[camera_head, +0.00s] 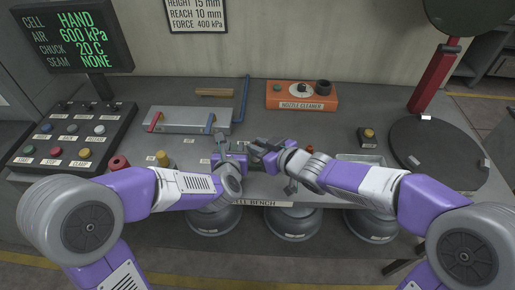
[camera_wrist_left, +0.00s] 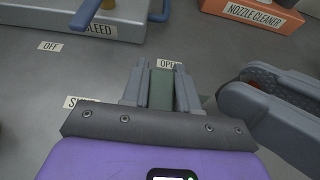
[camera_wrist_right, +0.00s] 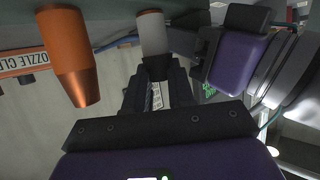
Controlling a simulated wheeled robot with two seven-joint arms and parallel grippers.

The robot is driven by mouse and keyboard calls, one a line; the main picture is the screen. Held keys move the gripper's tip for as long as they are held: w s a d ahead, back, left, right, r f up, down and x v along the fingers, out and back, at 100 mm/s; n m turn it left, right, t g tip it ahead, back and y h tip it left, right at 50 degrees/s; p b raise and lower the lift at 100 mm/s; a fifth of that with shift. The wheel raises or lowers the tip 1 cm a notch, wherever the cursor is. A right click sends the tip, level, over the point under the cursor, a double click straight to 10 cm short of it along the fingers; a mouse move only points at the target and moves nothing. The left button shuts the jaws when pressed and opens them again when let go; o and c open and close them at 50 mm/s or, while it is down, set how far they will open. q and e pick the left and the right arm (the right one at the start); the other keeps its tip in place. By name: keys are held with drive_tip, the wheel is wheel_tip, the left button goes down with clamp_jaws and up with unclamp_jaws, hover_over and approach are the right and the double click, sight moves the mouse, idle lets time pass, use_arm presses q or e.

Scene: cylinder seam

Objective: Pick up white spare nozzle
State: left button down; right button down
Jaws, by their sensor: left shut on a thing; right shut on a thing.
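The white nozzle (camera_wrist_right: 153,33) shows as a pale cylinder at the fingertips of my right gripper (camera_wrist_right: 156,78) in the right wrist view. A dark part at its end lies between those fingers, which are shut on it. In the head view the right gripper (camera_head: 262,149) hides it. My left gripper (camera_head: 232,156) is close beside the right one, above the bench front. In the left wrist view the left gripper (camera_wrist_left: 161,75) is shut on a dark green piece (camera_wrist_left: 161,91). An orange nozzle (camera_wrist_right: 70,60) shows beside the white one, apart from it.
The orange nozzle cleaner (camera_head: 300,95) stands at the back of the bench. A grey fixture (camera_head: 190,122) with red and blue handles is left of centre. A button panel (camera_head: 70,140) is at far left, a round dark plate (camera_head: 440,152) at right.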

drive_tip(key=f+v, duration=0.2)
drive_tip(key=v, duration=0.7)
drive_tip(key=s+d+f+v, duration=0.1)
drive_tip(key=v, duration=0.8)
drive_tip(key=shift+f, duration=0.4)
use_arm(q)
drive_tip(key=c, duration=0.8)
unclamp_jaws()
drive_tip(key=v, duration=0.7)
drive_tip(key=shift+s+r, duration=0.15)
drive_tip(key=shift+s, duration=0.1)
